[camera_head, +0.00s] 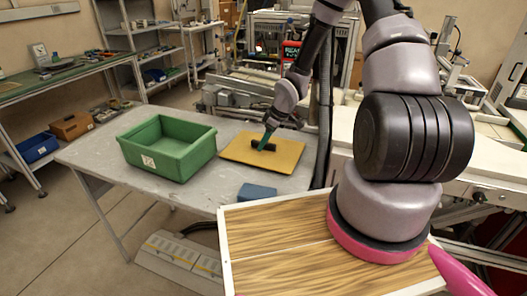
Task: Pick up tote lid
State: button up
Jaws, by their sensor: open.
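The tote lid (285,158) is a flat yellow-orange board lying on the grey table. A short black handle (258,147) stands at its middle.
A small blue block (257,192) lies on the table (100,158) in front of the lid. A wood-grain surface (275,250) with a white edge is nearest me. Shelves and a bench with bins stand behind at left. Machinery stands behind the table.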

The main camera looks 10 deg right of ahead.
jog(key=shift+f, duration=0.2)
dwell(0.5)
grip_shut()
